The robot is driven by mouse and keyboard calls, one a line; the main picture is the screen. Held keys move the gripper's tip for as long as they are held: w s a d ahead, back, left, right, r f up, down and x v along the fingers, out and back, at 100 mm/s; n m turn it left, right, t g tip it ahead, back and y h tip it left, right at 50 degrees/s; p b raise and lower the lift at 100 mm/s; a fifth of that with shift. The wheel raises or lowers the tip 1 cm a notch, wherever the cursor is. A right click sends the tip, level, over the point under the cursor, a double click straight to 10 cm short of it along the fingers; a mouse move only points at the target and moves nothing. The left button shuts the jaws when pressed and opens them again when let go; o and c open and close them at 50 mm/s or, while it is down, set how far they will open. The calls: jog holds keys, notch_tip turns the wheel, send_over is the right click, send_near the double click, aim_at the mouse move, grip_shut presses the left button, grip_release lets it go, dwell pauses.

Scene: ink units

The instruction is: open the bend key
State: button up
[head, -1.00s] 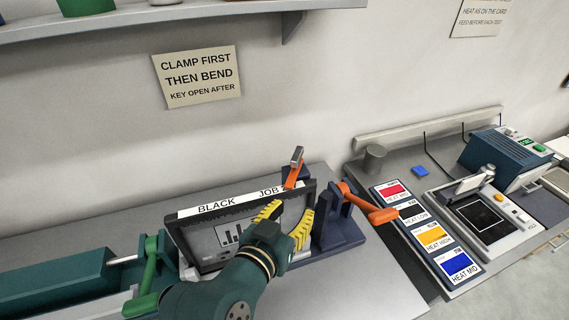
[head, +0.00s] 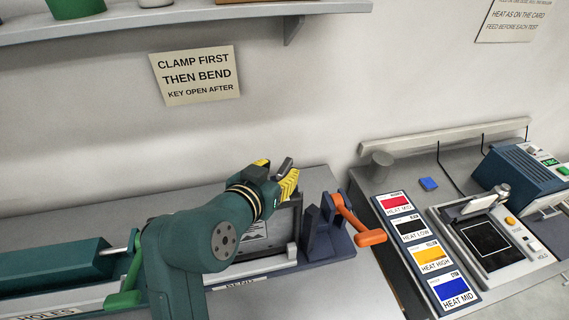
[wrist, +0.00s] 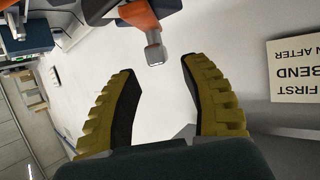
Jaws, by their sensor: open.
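My gripper (head: 276,172) is open, its two yellow fingers raised at the back right of the navy bending station. In the wrist view the spread fingers (wrist: 160,62) have nothing between their pads. Just beyond their tips is an orange lever (wrist: 137,14) with a grey squared end (wrist: 154,48). A second orange handle (head: 362,236) slants down from the navy block (head: 325,240) at the right. I cannot read which one is labelled the bend key.
My arm covers much of the framed panel (head: 283,222). A green lever (head: 130,275) stands at the left. The heat-card strip (head: 408,230) and tester (head: 485,238) are to the right. The wall sign (head: 195,75) is behind.

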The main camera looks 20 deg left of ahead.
aim_at(284, 167)
jog(key=x, duration=0.4)
grip_shut()
jog(key=shift+f, duration=0.1)
